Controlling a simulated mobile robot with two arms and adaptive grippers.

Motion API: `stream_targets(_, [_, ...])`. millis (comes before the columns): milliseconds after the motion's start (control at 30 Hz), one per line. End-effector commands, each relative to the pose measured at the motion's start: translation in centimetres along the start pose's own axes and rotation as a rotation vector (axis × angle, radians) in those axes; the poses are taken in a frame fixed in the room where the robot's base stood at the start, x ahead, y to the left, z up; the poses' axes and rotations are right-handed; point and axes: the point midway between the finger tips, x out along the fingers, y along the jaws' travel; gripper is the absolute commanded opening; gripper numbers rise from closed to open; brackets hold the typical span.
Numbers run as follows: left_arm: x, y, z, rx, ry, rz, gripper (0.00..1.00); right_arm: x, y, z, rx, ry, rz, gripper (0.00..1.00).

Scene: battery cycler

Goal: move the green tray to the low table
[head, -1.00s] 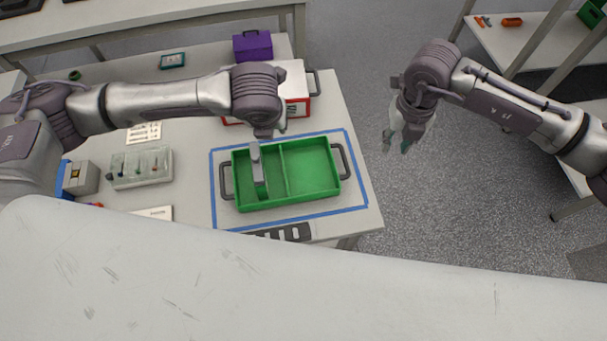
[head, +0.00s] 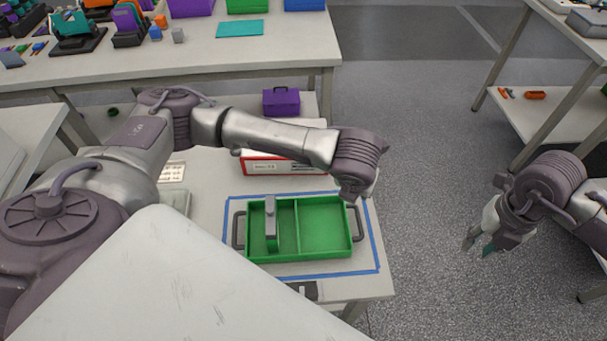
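The green tray (head: 325,226) lies on a low white table (head: 205,205), inside a blue tape outline (head: 375,240). It has a grey handle at each end and a divider. A grey object (head: 270,222) stands in its left compartment. My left gripper (head: 358,192) hangs over the tray's upper right corner, near the right handle; its fingers are mostly hidden behind the wrist, so its state and any contact are unclear. My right gripper (head: 478,243) is over the floor, to the right of the table, apart from the tray, with its fingers spread and empty.
A red and white box (head: 285,167) and a purple box (head: 281,101) stand behind the tray. A long bench (head: 200,65) with bins crosses the back. A shelf table (head: 520,105) stands at the right. Grey floor (head: 420,130) is clear between them.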

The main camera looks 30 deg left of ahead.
Motion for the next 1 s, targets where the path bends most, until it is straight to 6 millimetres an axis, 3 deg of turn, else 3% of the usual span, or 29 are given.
stream_targets(200, [0.0,0.0,0.0,0.0,0.0,0.0,0.31,-4.9,0.5,0.3,-0.01,-0.005,0.002,0.31])
stream_targets(433, [0.0,0.0,0.0,0.0,0.0,0.0,0.31,-8.7,0.7,0.3,-0.017,-0.003,0.001,0.31])
stream_targets(600, [0.0,0.0,0.0,0.0,0.0,0.0,0.31,-9.7,0.8,0.3,-0.019,-0.001,0.0,0.31])
stream_targets(1000, [0.0,0.0,0.0,0.0,0.0,0.0,0.31,-9.8,0.8,0.3,-0.019,-0.001,0.001,0.31])
